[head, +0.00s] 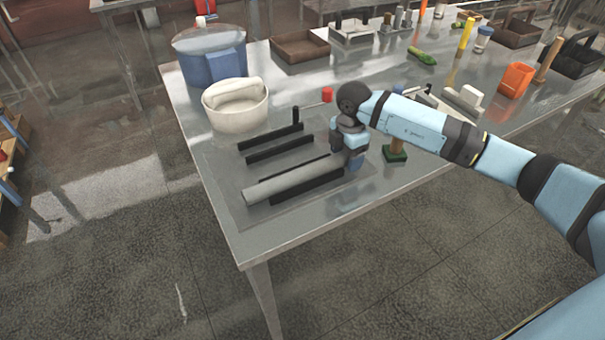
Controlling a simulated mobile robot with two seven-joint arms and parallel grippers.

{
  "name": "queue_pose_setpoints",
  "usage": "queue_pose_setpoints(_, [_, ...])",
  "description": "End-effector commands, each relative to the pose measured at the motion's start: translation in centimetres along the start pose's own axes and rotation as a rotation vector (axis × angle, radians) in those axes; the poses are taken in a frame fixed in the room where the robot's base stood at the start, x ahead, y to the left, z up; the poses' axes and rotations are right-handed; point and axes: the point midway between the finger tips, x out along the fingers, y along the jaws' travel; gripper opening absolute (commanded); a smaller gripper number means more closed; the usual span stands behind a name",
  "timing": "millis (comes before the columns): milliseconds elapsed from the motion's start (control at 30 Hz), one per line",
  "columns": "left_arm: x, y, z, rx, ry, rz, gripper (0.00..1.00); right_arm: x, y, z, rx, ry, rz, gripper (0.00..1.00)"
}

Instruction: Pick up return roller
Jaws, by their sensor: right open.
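The return roller appears to be the long light-grey cylinder (285,182), lying slantwise on the metal table near its front left corner. It lies along a black bar (310,188) on a flat grey sheet. My right gripper (354,160) is open and points down at the roller's right end. The gripper hides that end, and I cannot tell whether the fingers are around it or touching it. My left gripper is not in view.
Two more black bars (280,149) lie behind the roller. A cream tub (235,108) and a blue pot (212,62) stand behind at left. A red-tipped rod (327,95) and a green-based piece (396,154) are near my right gripper. The table's front left corner is clear.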

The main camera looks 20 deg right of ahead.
Motion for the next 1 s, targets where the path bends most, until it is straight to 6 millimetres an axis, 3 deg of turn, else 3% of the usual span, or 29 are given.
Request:
queue_pose_setpoints(267, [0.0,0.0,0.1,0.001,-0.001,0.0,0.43,0.8,0.0,0.1,0.0,-0.001,0.0,0.71])
queue_pose_setpoints(567, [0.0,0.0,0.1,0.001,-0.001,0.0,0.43,0.8,0.0,0.0,0.0,-0.001,0.0,0.02])
queue_pose_setpoints(1000, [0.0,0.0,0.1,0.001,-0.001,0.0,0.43,-0.5,0.1,0.0,-0.001,0.001,0.005,0.02])
